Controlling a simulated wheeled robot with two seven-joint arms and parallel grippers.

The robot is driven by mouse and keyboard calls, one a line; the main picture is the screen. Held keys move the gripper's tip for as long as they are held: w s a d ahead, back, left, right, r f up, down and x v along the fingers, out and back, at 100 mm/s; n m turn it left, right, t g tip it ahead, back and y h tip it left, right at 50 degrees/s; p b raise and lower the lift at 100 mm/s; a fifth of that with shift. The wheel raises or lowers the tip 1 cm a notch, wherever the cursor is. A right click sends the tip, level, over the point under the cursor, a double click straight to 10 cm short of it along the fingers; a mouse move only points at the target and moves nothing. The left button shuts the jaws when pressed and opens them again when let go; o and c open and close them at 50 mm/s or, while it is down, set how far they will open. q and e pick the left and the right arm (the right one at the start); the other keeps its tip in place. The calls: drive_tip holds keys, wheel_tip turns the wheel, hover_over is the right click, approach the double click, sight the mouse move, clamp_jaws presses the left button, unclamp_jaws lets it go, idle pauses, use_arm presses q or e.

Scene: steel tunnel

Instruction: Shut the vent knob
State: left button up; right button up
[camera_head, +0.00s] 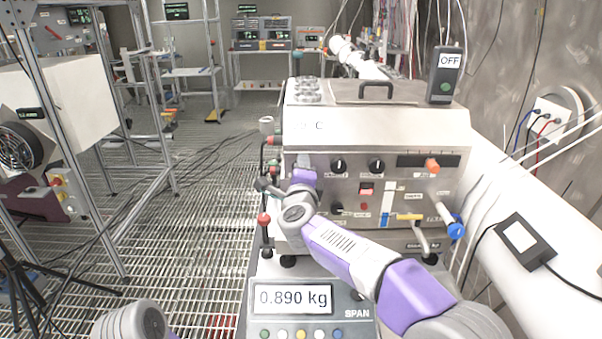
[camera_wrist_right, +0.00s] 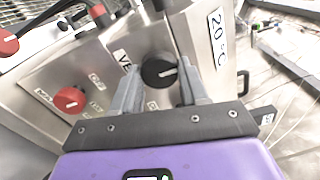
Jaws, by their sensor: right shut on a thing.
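The vent knob (camera_wrist_right: 158,72) is black and round with a white pointer line, on a steel panel of the machine (camera_head: 370,135), beside a partly covered label starting "VE" (camera_wrist_right: 122,58). My right gripper (camera_wrist_right: 160,84) has a grey finger on each side of the knob and is shut on it. In the head view my right arm reaches across the machine's front to its left side; the knob itself is hidden there. My left gripper is not in view; only a piece of my left arm shows at the bottom left.
A red knob (camera_wrist_right: 70,100) sits beside the vent knob, and another red knob (camera_wrist_right: 7,42) is at the left edge. A scale display (camera_head: 293,298) reads 0.890 kg below the machine. A box (camera_head: 445,75) on top reads OFF. Open grating floor (camera_head: 215,215) lies to the left.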

drive_tip(key=shift+r, duration=0.1)
idle(0.3)
drive_tip(key=o, duration=1.1)
drive_tip(key=shift+c, duration=0.2)
drive_tip(key=s, duration=0.7)
drive_tip(key=shift+s, duration=0.3)
